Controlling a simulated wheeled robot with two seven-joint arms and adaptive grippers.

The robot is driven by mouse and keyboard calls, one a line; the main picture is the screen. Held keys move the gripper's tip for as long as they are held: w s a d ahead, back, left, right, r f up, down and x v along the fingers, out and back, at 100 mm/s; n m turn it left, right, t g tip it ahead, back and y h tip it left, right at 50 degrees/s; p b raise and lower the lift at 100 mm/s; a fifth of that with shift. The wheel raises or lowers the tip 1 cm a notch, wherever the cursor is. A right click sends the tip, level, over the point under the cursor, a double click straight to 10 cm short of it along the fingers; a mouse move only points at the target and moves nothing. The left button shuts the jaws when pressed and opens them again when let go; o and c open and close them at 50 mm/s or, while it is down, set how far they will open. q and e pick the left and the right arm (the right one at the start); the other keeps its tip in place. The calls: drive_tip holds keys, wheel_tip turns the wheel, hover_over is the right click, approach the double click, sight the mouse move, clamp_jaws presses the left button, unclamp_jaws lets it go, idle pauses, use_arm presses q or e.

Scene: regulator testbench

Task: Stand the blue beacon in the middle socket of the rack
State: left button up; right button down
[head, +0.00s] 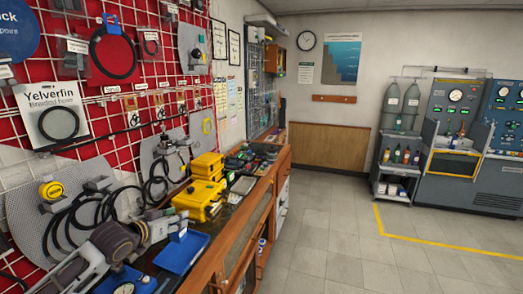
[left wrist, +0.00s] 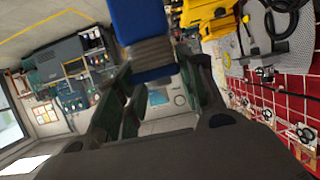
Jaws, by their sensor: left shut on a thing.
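My left gripper (head: 158,230) reaches in from the lower left of the head view, over the near part of the bench. It is shut on the blue beacon (head: 181,233), of which only a small blue part shows past the fingers. In the left wrist view the beacon (left wrist: 155,74) shows blue between the two fingers of the gripper (left wrist: 158,82), with a grey section beside it. The beacon is above or near a blue tray (head: 190,250); I cannot tell the gap. I cannot make out the rack or its middle socket. My right gripper is not in view.
Yellow cases (head: 200,199) stand on the bench beyond the tray, with dark small items behind them. A red wall with a white grid (head: 140,90) and hung hoses borders the bench on the left. The tiled floor (head: 325,225) to the right is clear.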

use_arm(q)
drive_tip(key=shift+s+d+f+n, duration=0.2)
drive_tip(key=shift+s+d+n, duration=0.1)
drive_tip(key=shift+s+d, duration=0.5)
drive_tip(key=s+d+f+n+y, duration=0.1)
drive_tip(key=s+d+f+y, duration=0.1)
drive_tip(key=s+f, duration=0.5)
drive_tip(key=s+d+f+n+y, duration=0.2)
drive_tip(key=s+f, duration=0.5)
drive_tip(key=f, duration=0.5)
drive_tip(key=shift+d+f+t, duration=0.15)
drive_tip(key=shift+d+t, duration=0.25)
drive_tip(key=shift+d, duration=0.15)
idle(1.0)
